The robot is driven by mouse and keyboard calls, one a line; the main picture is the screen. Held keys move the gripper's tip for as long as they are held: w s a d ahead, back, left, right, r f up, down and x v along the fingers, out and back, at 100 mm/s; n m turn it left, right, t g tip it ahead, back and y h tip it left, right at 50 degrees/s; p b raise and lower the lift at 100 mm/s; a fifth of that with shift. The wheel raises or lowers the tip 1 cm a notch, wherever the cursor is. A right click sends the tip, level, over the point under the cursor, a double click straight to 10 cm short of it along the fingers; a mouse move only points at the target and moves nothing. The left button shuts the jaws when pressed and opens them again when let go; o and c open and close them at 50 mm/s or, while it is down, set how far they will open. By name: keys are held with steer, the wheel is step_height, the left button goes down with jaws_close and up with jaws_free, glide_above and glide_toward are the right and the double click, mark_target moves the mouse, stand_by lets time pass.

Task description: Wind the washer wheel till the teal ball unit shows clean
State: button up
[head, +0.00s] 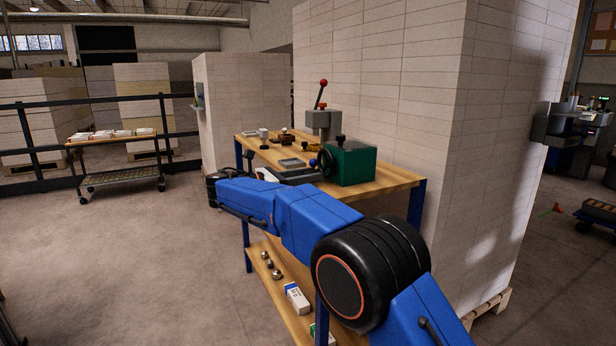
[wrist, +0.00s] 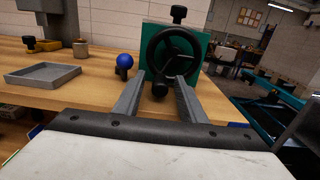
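The washer is a dark green-teal box (head: 352,164) on the wooden bench, with a black knob on top. In the wrist view its front plate (wrist: 200,62) carries a black handwheel (wrist: 152,52). A small black knob (wrist: 160,90) shows low on the wheel, between my fingers. My gripper (wrist: 163,82) is open, its two grey fingers apart in front of the wheel's lower part. I cannot tell whether they touch it. A blue ball (wrist: 125,60) on a dark base stands left of the wheel. No separate teal ball, or how clean it is, can be made out.
A grey tray (wrist: 42,75) lies left on the bench (head: 385,178). A press with a red-knobbed lever (head: 323,120) stands behind. A tall pallet stack (head: 400,85) rises close behind the bench. Floor to the left (head: 120,260) is clear up to a trolley (head: 115,148).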

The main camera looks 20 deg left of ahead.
jaws_close()
steer(key=shift+w+a+m, duration=0.1)
steer(key=shift+m, duration=0.2)
